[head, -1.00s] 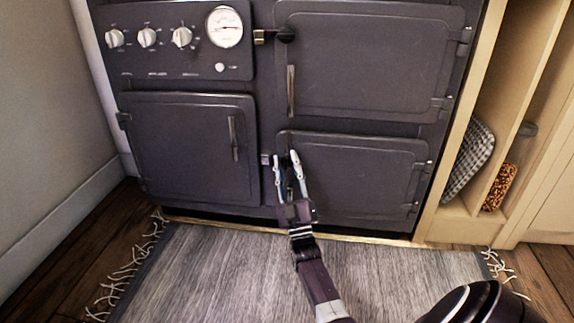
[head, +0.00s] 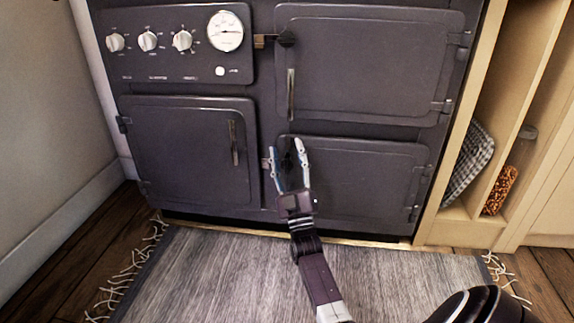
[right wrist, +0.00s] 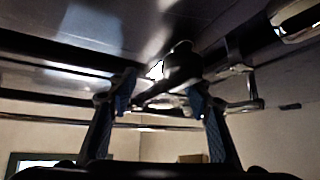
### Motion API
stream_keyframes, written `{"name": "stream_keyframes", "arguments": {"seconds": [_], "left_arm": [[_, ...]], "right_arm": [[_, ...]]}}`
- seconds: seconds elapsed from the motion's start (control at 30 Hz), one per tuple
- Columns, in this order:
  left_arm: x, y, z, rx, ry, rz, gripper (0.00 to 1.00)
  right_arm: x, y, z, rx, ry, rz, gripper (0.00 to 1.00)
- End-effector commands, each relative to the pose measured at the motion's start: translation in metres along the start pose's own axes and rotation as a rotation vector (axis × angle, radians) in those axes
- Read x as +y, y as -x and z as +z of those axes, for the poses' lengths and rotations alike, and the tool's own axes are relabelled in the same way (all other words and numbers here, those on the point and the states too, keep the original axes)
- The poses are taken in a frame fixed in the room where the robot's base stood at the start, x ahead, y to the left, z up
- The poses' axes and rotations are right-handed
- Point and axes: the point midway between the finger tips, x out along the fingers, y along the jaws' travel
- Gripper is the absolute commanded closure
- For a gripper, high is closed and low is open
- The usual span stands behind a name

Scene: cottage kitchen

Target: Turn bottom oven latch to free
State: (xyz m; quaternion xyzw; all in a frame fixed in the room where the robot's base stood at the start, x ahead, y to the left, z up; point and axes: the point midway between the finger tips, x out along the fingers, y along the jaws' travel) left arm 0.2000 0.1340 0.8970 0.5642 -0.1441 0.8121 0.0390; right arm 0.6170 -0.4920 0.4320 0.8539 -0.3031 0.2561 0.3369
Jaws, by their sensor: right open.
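The bottom oven door (head: 365,185) is the dark lower right door of the range, and it looks closed. Its latch (head: 287,160) is a small dark piece at the door's upper left corner, partly hidden by my gripper. My right gripper (head: 285,147) is open, with one finger on each side of the latch. In the right wrist view, a dark round knob (right wrist: 180,66), apparently the latch, shows between and beyond the open fingers (right wrist: 162,84). I cannot tell whether a finger touches it, or how the latch is turned. My left gripper is not in view.
The upper right door (head: 370,65) has its own latch (head: 286,37) and an upright handle (head: 291,95). A lower left door (head: 185,150) sits beside the bottom oven. A grey rug (head: 210,275) lies in front. Shelves with a checked cloth (head: 470,165) stand at the right.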

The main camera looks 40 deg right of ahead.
Motion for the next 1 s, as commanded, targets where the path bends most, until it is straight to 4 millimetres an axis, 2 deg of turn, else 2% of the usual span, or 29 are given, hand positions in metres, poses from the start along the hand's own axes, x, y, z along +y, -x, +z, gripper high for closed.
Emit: {"name": "stream_keyframes", "arguments": {"seconds": [0.1, 0.33, 1.0], "left_arm": [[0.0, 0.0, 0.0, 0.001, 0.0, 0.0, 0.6], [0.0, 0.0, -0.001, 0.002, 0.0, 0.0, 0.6], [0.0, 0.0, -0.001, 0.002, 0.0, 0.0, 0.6]], "right_arm": [[0.01, -0.015, -0.016, 0.003, -0.001, 0.002, 0.54], [0.021, -0.032, -0.033, 0.001, -0.001, 0.001, 0.54], [0.023, -0.035, -0.035, -0.001, -0.001, 0.0, 0.54]]}}
